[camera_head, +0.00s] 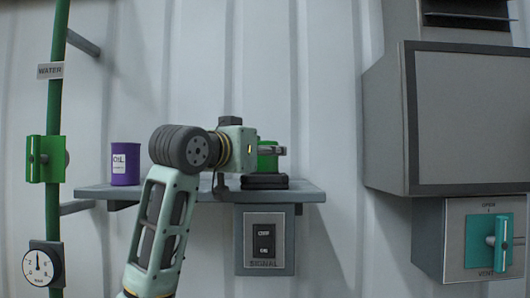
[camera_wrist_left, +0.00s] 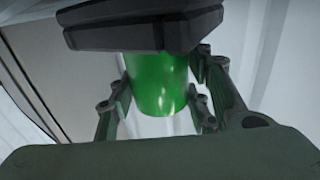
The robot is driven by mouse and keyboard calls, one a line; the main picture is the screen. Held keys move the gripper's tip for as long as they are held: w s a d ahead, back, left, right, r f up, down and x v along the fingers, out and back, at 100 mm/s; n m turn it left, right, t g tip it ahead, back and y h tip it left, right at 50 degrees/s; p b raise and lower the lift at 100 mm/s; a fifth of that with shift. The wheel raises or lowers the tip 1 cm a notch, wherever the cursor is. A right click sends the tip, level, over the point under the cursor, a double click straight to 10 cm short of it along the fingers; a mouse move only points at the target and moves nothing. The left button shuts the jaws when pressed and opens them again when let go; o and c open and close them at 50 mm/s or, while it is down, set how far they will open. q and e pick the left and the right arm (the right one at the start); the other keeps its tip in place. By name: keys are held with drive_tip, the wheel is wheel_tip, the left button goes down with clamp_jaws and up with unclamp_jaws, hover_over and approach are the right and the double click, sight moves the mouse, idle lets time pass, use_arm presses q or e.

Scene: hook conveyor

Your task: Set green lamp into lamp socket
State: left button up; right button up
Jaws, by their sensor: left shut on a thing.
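The green lamp (camera_head: 267,161) stands upright at the right part of the wall shelf, directly over the black round lamp socket (camera_head: 264,183). My left gripper (camera_head: 272,151) reaches in from the left and is shut on the lamp. In the left wrist view the green lamp (camera_wrist_left: 157,83) sits between the two fingers of my left gripper (camera_wrist_left: 160,98), and its end meets the dark socket (camera_wrist_left: 145,30) at the top of the picture. I cannot tell how deep the lamp sits in the socket. My right gripper is not in view.
The grey shelf (camera_head: 308,191) also bears a purple oil can (camera_head: 125,164) at its left. A signal switch box (camera_head: 264,243) hangs below the shelf. A green water pipe (camera_head: 54,110) with a valve runs at the left. A large grey cabinet (camera_head: 465,118) juts out at the right.

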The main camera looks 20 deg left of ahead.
use_arm(q)
drive_tip(key=shift+f, duration=0.25)
drive_tip(key=o, duration=1.4)
drive_tip(key=shift+r, duration=0.1)
